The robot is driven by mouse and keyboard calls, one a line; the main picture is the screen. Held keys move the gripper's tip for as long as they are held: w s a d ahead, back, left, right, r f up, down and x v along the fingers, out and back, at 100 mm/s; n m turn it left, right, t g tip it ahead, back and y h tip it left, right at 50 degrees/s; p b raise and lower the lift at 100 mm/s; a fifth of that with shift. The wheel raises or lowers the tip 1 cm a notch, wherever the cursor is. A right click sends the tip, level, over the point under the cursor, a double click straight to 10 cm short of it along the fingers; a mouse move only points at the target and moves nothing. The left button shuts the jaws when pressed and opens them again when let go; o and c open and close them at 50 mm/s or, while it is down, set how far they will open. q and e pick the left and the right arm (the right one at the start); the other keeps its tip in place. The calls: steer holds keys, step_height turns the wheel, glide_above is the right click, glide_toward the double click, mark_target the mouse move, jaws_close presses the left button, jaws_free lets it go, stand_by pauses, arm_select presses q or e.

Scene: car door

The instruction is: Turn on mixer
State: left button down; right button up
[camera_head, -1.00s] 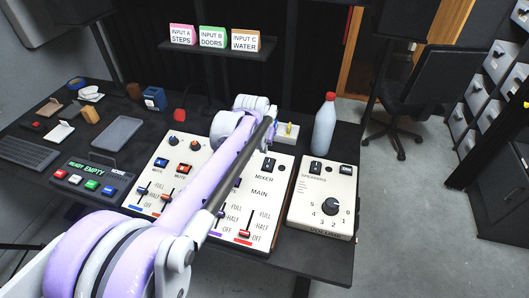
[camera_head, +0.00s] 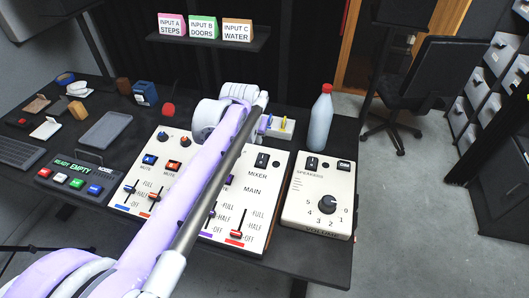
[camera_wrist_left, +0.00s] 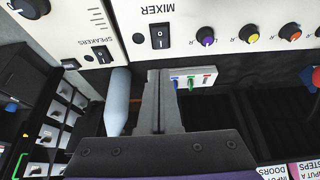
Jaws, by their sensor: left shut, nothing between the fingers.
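The mixer (camera_head: 262,195) is a cream panel on the black desk, with faders, knobs and printed labels. Its black rocker switch (camera_head: 262,160) sits above the word MIXER. The switch also shows in the left wrist view (camera_wrist_left: 160,37); I cannot tell which side is pressed. My left arm reaches across the panel and hides part of its middle. My left gripper (camera_wrist_left: 160,78) shows in the left wrist view, shut and empty. In that picture its tips are just below the switch, apparently apart from it. In the head view its fingers are mostly hidden. My right gripper is not in view.
A speakers box (camera_head: 318,200) with a volume knob stands right of the mixer. A clear red-capped bottle (camera_head: 320,120) and a small white box with coloured plugs (camera_head: 283,128) stand behind. A button box (camera_head: 80,178) is at the left. A shelf with cards (camera_head: 215,42) hangs at the back.

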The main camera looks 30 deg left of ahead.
mark_target(263, 156)
arm_select(q)
steer(key=b+x, duration=0.1)
steer(key=x, duration=1.2)
steer(key=shift+a+f, duration=0.1)
steer(key=shift+f, duration=0.25)
steer(key=shift+w+f+g, duration=0.2)
steer(key=shift+w+g, duration=0.1)
steer(key=shift+g, duration=0.1)
steer(key=shift+s, duration=0.2)
steer(key=shift+s+f, duration=0.1)
steer(key=shift+s, duration=0.55)
